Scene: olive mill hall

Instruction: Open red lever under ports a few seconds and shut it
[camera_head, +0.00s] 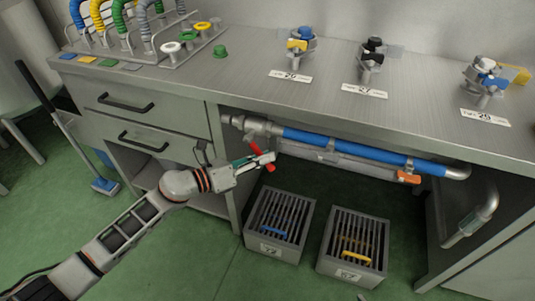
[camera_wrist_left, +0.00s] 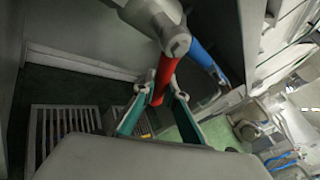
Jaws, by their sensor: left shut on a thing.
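The red lever (camera_head: 254,143) sits on a valve (camera_head: 262,126) at the left end of the blue pipe (camera_head: 360,152) under the counter. My left gripper (camera_head: 262,161) is at the lever, and its fingers cover part of it. In the left wrist view the red lever (camera_wrist_left: 164,76) comes out from the grey valve body (camera_wrist_left: 172,42) and runs between the two green-padded fingers of my left gripper (camera_wrist_left: 158,98), which is shut on it. My right gripper is not in view. The ports with blue, black and white tops stand on the counter above.
Two grated crates, one with a blue handle (camera_head: 272,231) and one with a yellow handle (camera_head: 357,255), stand on the green floor below. An orange-ended part (camera_head: 408,178) is under the pipe. Drawers (camera_head: 140,110) are at the left.

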